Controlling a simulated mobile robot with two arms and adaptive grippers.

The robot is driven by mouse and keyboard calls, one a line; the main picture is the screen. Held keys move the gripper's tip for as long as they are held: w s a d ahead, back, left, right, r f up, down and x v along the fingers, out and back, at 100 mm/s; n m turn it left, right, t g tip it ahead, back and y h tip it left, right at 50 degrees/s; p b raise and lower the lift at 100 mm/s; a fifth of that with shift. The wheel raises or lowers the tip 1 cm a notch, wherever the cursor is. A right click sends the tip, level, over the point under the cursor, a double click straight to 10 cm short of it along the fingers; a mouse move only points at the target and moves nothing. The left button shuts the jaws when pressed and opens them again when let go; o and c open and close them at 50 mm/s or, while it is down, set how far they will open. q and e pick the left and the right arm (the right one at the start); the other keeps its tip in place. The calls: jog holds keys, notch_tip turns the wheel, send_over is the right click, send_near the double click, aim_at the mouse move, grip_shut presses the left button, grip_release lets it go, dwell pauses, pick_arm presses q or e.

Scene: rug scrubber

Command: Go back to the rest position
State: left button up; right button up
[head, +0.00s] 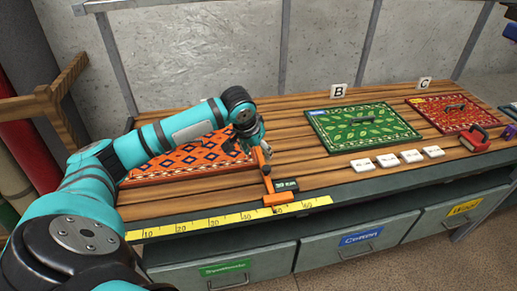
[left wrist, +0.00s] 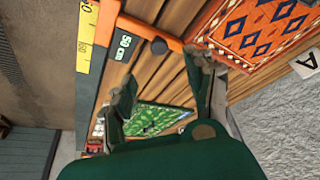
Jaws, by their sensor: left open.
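My left arm (head: 180,128) reaches in from the left over the wooden table. My left gripper (head: 250,147) is open, near the right edge of the orange patterned rug sample (head: 180,158) and the far end of an orange measuring arm (head: 265,178). In the left wrist view the two fingers of my left gripper (left wrist: 163,92) stand apart with nothing between them. The orange arm also shows there (left wrist: 150,30), as does the orange rug (left wrist: 262,35). I cannot tell from the head view whether the fingers touch the orange arm.
A yellow ruler (head: 190,226) runs along the table's front edge, with a black display (head: 286,185) beside the orange arm. A green rug (head: 362,126), a red rug (head: 452,112), white label blocks (head: 387,160) and a red-based brush (head: 474,140) lie right. Drawers (head: 345,242) sit below.

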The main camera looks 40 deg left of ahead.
pick_arm(q)
jog(key=s+d+f+m+h, duration=0.1)
jog(key=s+d+f+m, duration=0.1)
jog(key=s+d+f, duration=0.55)
jog(key=s+d+f+m+h, duration=0.1)
jog(key=s+d+f+m, duration=0.3)
jog(key=d, duration=0.6)
jog(key=s+f+n+g+y, duration=0.1)
jog(key=s+n, duration=0.2)
jog(key=s, duration=1.4)
notch_tip(320, 180, down, 29)
jog(key=s+g+b, duration=0.1)
jog(key=s, duration=0.1)
jog(key=s+a+f+g+b, duration=0.1)
jog(key=s+a+f, duration=0.1)
jog(key=s+f, duration=1.4)
jog(key=shift+s+a+g+y, duration=0.25)
jog(key=shift+a+g+y, duration=0.05)
jog(key=shift+a, duration=0.05)
